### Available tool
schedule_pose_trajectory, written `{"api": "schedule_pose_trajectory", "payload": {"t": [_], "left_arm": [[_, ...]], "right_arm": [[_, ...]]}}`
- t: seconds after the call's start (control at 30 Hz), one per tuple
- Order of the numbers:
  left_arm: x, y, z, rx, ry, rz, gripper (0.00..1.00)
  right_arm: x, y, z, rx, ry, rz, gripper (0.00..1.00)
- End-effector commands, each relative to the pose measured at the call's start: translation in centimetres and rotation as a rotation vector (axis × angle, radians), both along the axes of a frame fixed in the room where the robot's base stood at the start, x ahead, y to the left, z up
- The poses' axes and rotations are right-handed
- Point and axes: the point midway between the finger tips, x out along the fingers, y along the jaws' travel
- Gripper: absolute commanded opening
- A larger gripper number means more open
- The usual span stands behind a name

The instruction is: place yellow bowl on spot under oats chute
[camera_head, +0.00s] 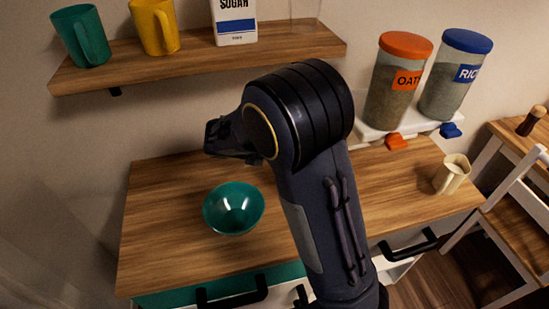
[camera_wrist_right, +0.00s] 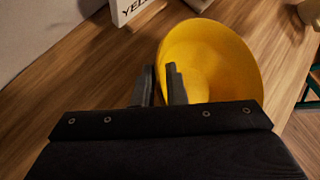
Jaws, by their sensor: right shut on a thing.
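The yellow bowl (camera_wrist_right: 222,60) is in the right wrist view, with its inside facing the camera. My right gripper (camera_wrist_right: 164,82) is shut on the bowl's left rim; I cannot tell whether the bowl touches the wooden surface. In the head view my right arm covers the middle of the counter, and the bowl does not show. The oats dispenser (camera_head: 391,100) has an orange lid and an orange chute (camera_head: 396,141) above the right part of the counter. The spot under the chute is not clearly visible. My left gripper is not in view.
A green bowl (camera_head: 233,208) stands on the wooden counter (camera_head: 160,235). A cream pitcher (camera_head: 451,174) stands at its right end. The rice dispenser (camera_head: 455,75) is beside the oats. A white sign (camera_wrist_right: 130,8) is near the yellow bowl. A shelf (camera_head: 190,65) holds two mugs and sugar.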

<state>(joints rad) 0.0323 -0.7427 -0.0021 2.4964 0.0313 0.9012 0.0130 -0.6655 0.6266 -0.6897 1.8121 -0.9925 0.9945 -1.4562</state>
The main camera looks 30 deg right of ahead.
Motion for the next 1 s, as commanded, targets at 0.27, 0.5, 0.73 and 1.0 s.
{"api": "schedule_pose_trajectory", "payload": {"t": [0.27, 0.5, 0.73, 1.0], "left_arm": [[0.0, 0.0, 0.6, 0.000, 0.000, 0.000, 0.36], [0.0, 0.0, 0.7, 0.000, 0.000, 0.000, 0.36], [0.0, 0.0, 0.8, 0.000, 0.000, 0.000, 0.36], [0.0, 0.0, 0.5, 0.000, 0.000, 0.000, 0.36]], "right_arm": [[-5.1, 2.3, 6.4, 0.006, -0.003, 0.006, 0.00], [-10.1, 4.4, 8.6, 0.003, -0.002, 0.005, 0.00], [-12.4, 5.4, 9.6, 0.000, -0.001, 0.002, 0.00], [-11.9, 6.0, 9.3, -0.008, 0.007, 0.041, 0.00]]}}
